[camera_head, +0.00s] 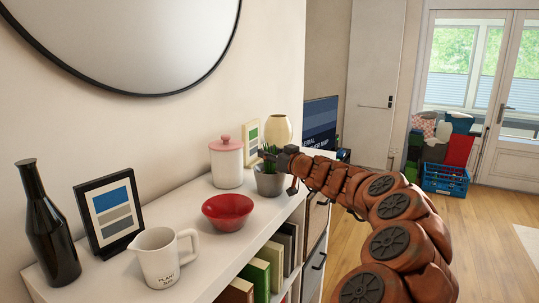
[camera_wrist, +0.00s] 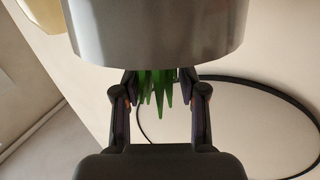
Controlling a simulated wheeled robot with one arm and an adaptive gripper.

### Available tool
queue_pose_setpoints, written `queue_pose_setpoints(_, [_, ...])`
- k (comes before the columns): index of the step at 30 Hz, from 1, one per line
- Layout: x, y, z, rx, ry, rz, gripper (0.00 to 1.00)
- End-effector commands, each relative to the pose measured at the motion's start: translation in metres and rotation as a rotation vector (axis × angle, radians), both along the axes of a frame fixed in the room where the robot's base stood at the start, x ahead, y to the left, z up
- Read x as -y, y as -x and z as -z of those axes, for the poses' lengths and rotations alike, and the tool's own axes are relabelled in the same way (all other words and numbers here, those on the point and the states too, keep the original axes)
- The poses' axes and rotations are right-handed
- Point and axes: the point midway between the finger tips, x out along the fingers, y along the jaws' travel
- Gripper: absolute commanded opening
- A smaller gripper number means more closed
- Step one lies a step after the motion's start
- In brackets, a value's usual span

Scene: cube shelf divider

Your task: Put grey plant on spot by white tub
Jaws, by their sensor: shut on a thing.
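The grey plant is a grey pot (camera_head: 269,182) with spiky green leaves, near the right end of the white shelf top. My gripper (camera_head: 278,170) reaches in from the right and is shut on it. In the wrist view the grey pot (camera_wrist: 160,35) fills the top, upside down, with the green leaves (camera_wrist: 158,85) pointing down between my fingers. I cannot tell whether the pot's base touches the shelf. The white tub (camera_head: 227,165) with a pink lid stands to the left of the plant, a small gap apart. No marked spot shows.
A red bowl (camera_head: 228,211) is in front of the tub. A framed picture (camera_head: 251,143) and a cream vase (camera_head: 278,131) stand behind the plant. A white jug (camera_head: 160,260), another frame (camera_head: 108,214) and a black bottle (camera_head: 48,228) are at the left.

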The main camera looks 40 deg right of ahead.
Motion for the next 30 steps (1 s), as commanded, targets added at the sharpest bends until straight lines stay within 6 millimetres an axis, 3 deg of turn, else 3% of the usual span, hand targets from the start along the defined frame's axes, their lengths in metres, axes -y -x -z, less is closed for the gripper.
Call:
queue_pose_setpoints(1, [0.000, 0.000, 0.001, 0.002, 0.000, 0.000, 0.00])
queue_pose_setpoints(2, [0.000, 0.000, 0.000, 0.001, 0.000, 0.000, 0.45])
queue_pose_setpoints(8, [0.000, 0.000, 0.000, 0.001, 0.000, 0.000, 0.65])
queue_pose_setpoints(22, [0.000, 0.000, -0.005, 0.000, 0.000, 0.000, 0.67])
queue_pose_setpoints(30, [-0.003, 0.039, -0.001, 0.004, 0.002, 0.004, 0.67])
